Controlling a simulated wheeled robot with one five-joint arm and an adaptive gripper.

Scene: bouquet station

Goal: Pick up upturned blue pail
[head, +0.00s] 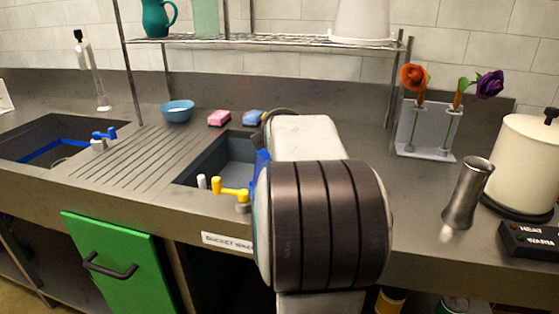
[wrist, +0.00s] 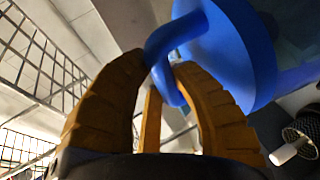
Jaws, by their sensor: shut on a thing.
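The blue pail (wrist: 235,45) fills the upper right of the wrist view, with a curved blue bar or handle at its left side. My gripper (wrist: 163,72) has its ribbed yellow-brown fingers closed on this blue bar. Which way up the pail is cannot be told from this close view. In the head view, my arm hides the gripper and most of the pail. Only a sliver of blue (head: 262,163) shows at the arm's left edge, by the right sink.
The right sink (head: 205,165) has a yellow-handled tap (head: 232,192) at its front. A pink sponge (head: 219,118) and blue bowl (head: 177,111) stand behind. A wire shelf (head: 270,40) spans above. A metal vase (head: 468,192) and flower stand (head: 425,150) are at right.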

